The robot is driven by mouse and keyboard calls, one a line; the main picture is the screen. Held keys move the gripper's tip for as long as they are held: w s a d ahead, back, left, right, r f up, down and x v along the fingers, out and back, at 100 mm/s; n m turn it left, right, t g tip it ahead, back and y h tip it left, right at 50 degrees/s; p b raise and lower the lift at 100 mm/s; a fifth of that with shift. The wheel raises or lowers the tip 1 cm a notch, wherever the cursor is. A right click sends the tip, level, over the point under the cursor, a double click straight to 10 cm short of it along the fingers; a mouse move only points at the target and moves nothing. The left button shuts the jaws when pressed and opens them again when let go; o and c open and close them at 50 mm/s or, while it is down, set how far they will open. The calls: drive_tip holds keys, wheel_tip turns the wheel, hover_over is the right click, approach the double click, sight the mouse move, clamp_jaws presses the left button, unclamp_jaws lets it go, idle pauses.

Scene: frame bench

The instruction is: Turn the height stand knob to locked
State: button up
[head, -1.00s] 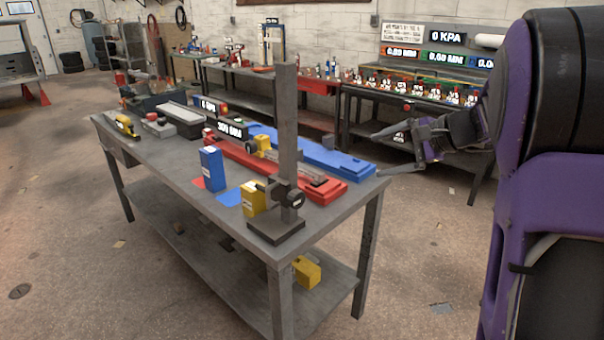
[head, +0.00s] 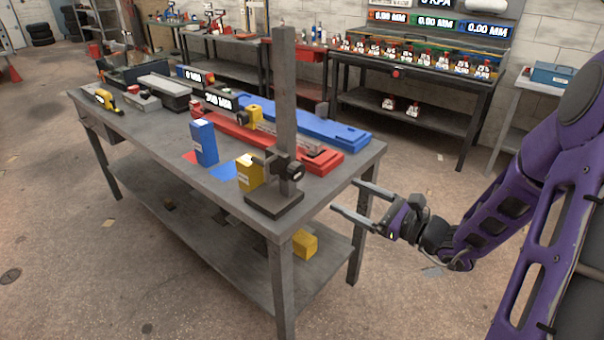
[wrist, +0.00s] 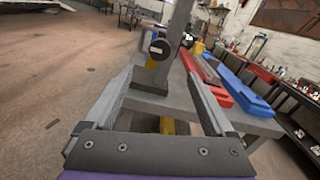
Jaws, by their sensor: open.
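The height stand (head: 284,90) is a tall grey post on a dark square base (head: 274,204), upright at the near right corner of the bench. Its black round knob (head: 295,171) sits low on the post, on a dark clamp, facing right. The knob also shows in the wrist view (wrist: 159,48), above the gap between my fingers. My gripper (head: 345,200) is open and empty, just off the bench's right edge, its fingers pointing left toward the stand. It is apart from the knob. Any lock marking on the knob is too small to read.
A yellow block (head: 250,172) stands close left of the stand, with a blue box (head: 204,143) further left. Red (head: 255,140) and blue (head: 318,122) long cases lie behind. The bench's right edge (head: 352,172) is near my fingers. Open floor lies in front.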

sight(300, 172)
drive_tip(key=x, duration=1.4)
drive_tip(key=shift+w+b, duration=0.1)
drive_tip(key=shift+b, duration=0.2)
drive_tip(key=c, duration=1.4)
